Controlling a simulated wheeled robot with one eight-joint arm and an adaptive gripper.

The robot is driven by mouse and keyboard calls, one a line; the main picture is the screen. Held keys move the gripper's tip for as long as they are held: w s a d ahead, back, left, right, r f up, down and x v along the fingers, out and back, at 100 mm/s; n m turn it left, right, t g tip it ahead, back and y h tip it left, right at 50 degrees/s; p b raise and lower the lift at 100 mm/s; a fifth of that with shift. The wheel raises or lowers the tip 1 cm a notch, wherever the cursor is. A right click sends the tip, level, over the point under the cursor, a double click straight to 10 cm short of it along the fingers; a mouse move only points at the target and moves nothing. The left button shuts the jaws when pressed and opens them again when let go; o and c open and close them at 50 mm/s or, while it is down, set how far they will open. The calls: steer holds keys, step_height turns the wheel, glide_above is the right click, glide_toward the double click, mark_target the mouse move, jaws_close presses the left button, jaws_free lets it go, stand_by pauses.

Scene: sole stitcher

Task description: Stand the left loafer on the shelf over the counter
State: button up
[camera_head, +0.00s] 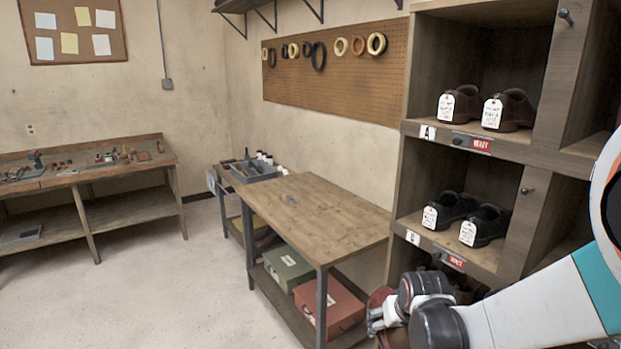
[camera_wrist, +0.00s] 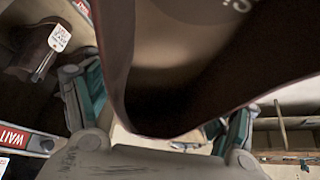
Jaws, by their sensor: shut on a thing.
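My gripper (camera_head: 378,318) is at the lower right in the head view, in front of the cubby unit and beyond the right end of the counter (camera_head: 322,215). It is shut on a reddish-brown shoe, apparently the loafer (camera_head: 379,297), mostly hidden behind the gripper there. In the wrist view, the loafer (camera_wrist: 190,60) fills the middle, its dark hollow between the two fingers of my gripper (camera_wrist: 160,118). Whether it is a left shoe cannot be told. The wall shelf (camera_head: 243,5) shows only partly at the top edge, above the pegboard.
The cubby unit (camera_head: 552,70) at the right holds tagged dark shoes (camera_head: 508,110) and black shoes (camera_head: 484,226). The counter top is mostly bare. A grey bin (camera_head: 255,172) stands beyond it; green (camera_head: 288,268) and red (camera_head: 330,305) boxes sit underneath. Open floor lies left.

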steer(key=shift+s+f+b, duration=0.2)
steer(key=shift+f+b, duration=0.2)
steer(key=shift+f, duration=0.6)
steer(key=s+f, duration=0.5)
steer(key=f, duration=0.1)
